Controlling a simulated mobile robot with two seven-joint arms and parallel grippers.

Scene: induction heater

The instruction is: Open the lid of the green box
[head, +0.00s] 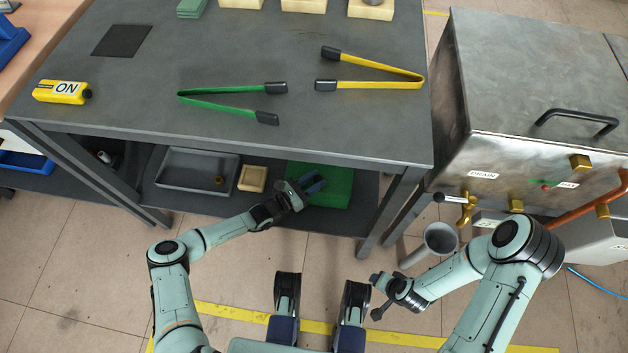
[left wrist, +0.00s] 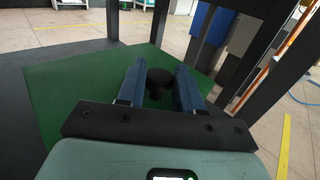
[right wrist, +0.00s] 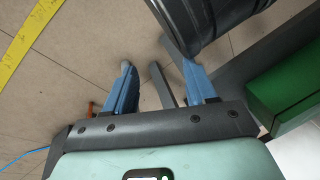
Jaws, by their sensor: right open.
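The green box (head: 340,188) sits on the lower shelf under the table, below the table's front edge. Its flat green top (left wrist: 75,90) fills much of the left wrist view, with a black knob (left wrist: 158,82) standing on it. The top looks closed. My left gripper (head: 313,184) is over the box; in the left wrist view its blue fingers (left wrist: 161,66) are apart, one on each side of the knob, with gaps visible.
The grey table (head: 330,125) overhangs the shelf, and a table leg (head: 392,212) stands right of the box. A grey tray (head: 197,168) and a small wooden box (head: 252,178) are left of it. A metal bucket (head: 437,242) stands on the floor at right.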

